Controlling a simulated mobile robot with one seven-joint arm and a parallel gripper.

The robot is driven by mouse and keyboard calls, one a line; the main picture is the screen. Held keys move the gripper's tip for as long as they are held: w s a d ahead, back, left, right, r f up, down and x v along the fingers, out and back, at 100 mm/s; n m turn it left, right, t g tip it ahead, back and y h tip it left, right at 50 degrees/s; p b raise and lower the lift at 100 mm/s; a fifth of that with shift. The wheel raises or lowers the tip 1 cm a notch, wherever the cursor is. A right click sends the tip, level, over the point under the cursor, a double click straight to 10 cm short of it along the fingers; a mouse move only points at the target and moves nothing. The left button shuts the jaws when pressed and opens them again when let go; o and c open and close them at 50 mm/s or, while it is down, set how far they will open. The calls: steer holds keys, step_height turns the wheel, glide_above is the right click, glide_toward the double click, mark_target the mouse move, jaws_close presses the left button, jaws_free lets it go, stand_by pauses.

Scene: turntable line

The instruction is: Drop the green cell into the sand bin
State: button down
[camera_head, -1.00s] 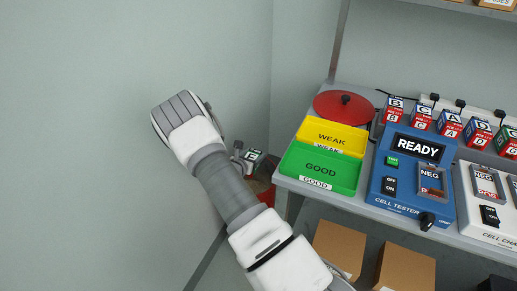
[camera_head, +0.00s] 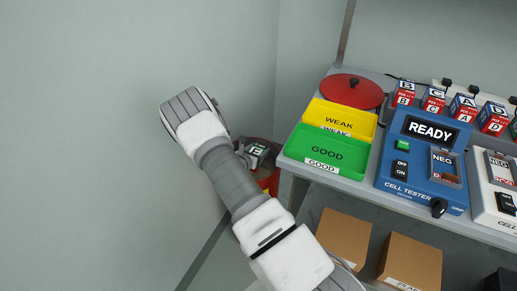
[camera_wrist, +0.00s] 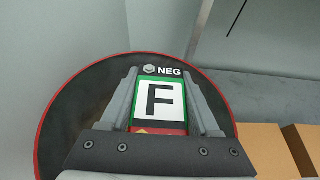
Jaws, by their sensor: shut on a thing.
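The green cell (camera_wrist: 160,88), with a white label marked F and a dark NEG end, sits between the fingers of my gripper (camera_wrist: 160,74) in the wrist view. My gripper is shut on it. In the wrist view, the sand bin (camera_wrist: 78,105) lies behind the cell as a dark round opening with a thin red rim, and the cell is inside the outline of that opening. In the head view, the cell (camera_head: 259,149) shows at my gripper (camera_head: 246,156), above the red bin (camera_head: 270,183), which my arm partly hides. I cannot tell the height above the bin.
The bench to the right holds a green GOOD tray (camera_head: 325,153), a yellow WEAK tray (camera_head: 340,118), a red lid (camera_head: 352,90), a blue cell tester (camera_head: 420,165) reading READY and several upright cells behind it. Cardboard boxes (camera_head: 342,240) stand below. A plain wall is on the left.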

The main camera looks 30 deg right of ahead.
steer(key=shift+r, duration=0.1)
steer(key=shift+c, duration=1.4)
jaws_free()
steer(key=shift+o, duration=1.2)
steer(key=shift+s+a, duration=0.1)
steer(key=p+v, duration=0.3)
steer(key=v, duration=1.4)
steer(key=shift+r, duration=0.15)
